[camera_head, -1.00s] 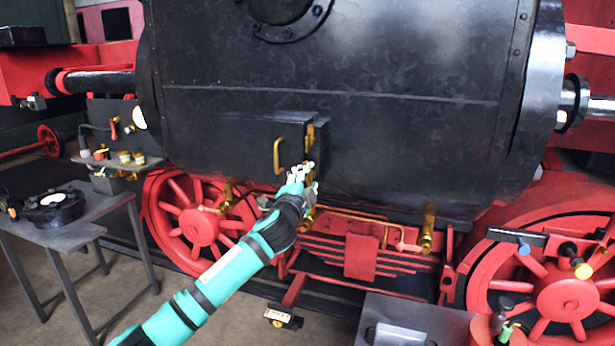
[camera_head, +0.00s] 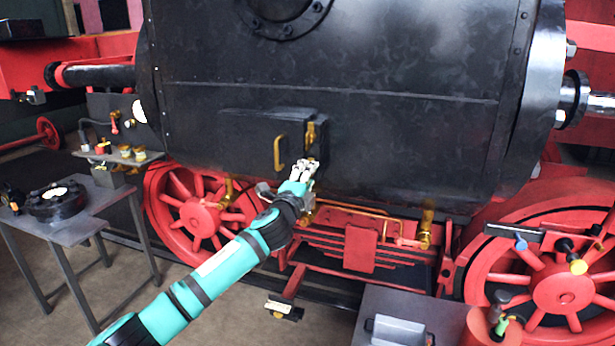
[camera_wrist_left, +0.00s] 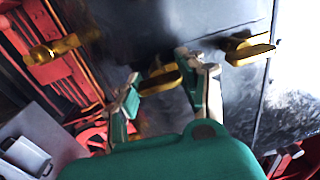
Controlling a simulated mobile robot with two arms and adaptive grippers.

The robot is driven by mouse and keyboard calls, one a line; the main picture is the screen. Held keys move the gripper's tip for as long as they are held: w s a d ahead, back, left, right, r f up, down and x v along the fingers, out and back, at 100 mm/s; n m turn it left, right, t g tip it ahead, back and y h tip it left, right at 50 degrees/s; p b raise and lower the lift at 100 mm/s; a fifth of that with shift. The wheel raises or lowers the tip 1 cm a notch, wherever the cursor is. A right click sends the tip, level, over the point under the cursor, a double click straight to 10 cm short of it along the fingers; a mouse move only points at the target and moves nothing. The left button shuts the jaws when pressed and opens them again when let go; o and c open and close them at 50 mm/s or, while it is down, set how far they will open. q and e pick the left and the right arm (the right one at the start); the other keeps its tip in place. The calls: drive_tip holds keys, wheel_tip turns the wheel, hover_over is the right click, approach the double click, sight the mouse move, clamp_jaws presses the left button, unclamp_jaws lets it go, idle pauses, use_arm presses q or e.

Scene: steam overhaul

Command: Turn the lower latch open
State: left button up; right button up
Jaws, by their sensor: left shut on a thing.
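The small door (camera_head: 238,141) on the black boiler's side carries a brass bar handle (camera_head: 280,153). The brass upper latch (camera_head: 311,133) stands roughly upright at the door's right edge; it appears to be the brass piece at right in the left wrist view (camera_wrist_left: 249,50). My left gripper (camera_head: 303,170) is at the door's lower right corner, below the upper latch. In the left wrist view its fingers (camera_wrist_left: 165,88) are shut on the brass lower latch (camera_wrist_left: 160,80), which shows between them. The gripper hides the lower latch in the head view. My right gripper is out of view.
A grey side table (camera_head: 95,220) holds a round black part (camera_head: 57,203) at left. A grey box (camera_head: 415,315) stands at front right.

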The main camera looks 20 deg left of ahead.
use_arm(q)
drive_tip(key=o, duration=1.2)
drive_tip(key=shift+s, duration=0.1)
drive_tip(key=s, duration=0.7)
drive_tip(key=s+f, duration=0.1)
drive_tip(key=s, duration=0.3)
drive_tip(key=shift+s+a, duration=0.2)
drive_tip(key=shift+s, duration=0.15)
